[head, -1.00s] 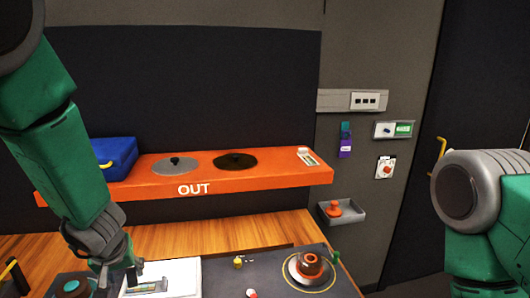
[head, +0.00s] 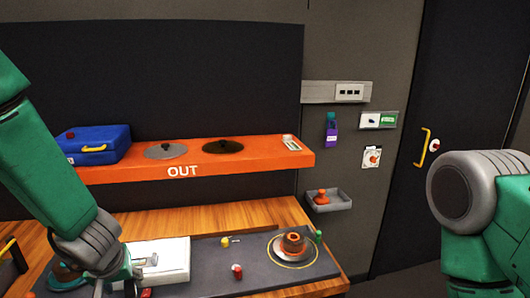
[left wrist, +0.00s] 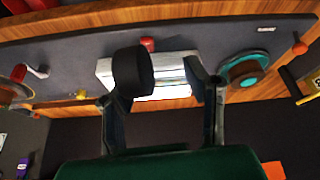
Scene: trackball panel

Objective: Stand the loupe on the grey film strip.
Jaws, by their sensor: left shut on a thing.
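A white light box (head: 174,268) lies on the dark panel at the lower left of the head view. The grey film strip (head: 149,260) is on its top, small and hard to make out. The light box also shows in the left wrist view (left wrist: 172,72), beyond the fingers. My left gripper (head: 120,286) is at the bottom edge of the head view, at the near left of the box. In the left wrist view its fingers (left wrist: 163,90) are on a dark cylinder (left wrist: 133,72), which seems to be the loupe, apart from the strip. My right gripper is out of view.
A teal-ringed round control (head: 65,276) is left of the box. An orange shelf (head: 235,163) with a blue case (head: 95,144) stands behind.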

